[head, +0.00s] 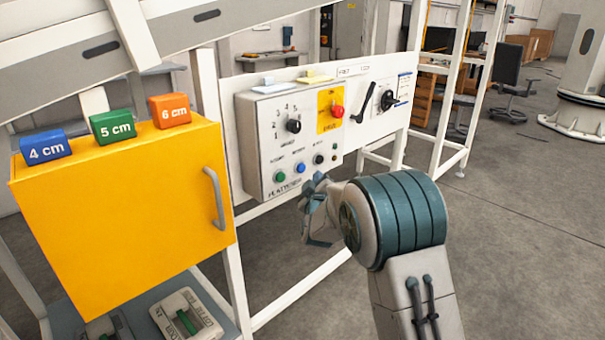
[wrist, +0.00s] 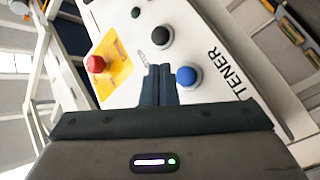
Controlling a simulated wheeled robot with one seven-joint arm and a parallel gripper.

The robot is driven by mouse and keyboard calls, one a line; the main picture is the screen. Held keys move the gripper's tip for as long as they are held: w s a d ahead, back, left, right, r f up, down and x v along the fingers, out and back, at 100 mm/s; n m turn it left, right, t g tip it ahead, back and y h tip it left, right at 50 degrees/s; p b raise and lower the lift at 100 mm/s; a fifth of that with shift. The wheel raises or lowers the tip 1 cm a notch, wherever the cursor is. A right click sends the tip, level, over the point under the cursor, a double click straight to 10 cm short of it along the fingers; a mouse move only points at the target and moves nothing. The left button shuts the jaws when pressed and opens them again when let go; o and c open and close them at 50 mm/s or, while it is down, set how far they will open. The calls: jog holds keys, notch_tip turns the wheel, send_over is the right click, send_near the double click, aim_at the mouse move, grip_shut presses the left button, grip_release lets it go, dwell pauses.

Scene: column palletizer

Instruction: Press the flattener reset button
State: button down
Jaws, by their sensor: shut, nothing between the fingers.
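The flattener control box (head: 262,150) is a white panel with "FLATTENER" lettered along its bottom. Its lower row holds a green button (head: 280,177), a blue button (head: 300,167) and a black button (head: 318,158); their small labels are too blurred to read. My gripper (head: 318,181) is shut and empty, in front of the box's lower right part. In the wrist view its closed fingertips (wrist: 160,70) appear beside the blue button (wrist: 187,77) and below the black button (wrist: 160,37). Contact cannot be told. The green button is not visible in the wrist view.
The box also carries a black rotary knob (head: 294,126) and a red mushroom button (head: 337,111) on a yellow plate. A panel with a black lever (head: 366,103) is to the right. A yellow cabinet (head: 120,210) with size blocks on top stands left. Open floor lies right.

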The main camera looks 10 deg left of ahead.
jog(key=shift+s+d+b, duration=0.3)
jog(key=shift+s+d, duration=0.3)
jog(key=shift+d, duration=0.2)
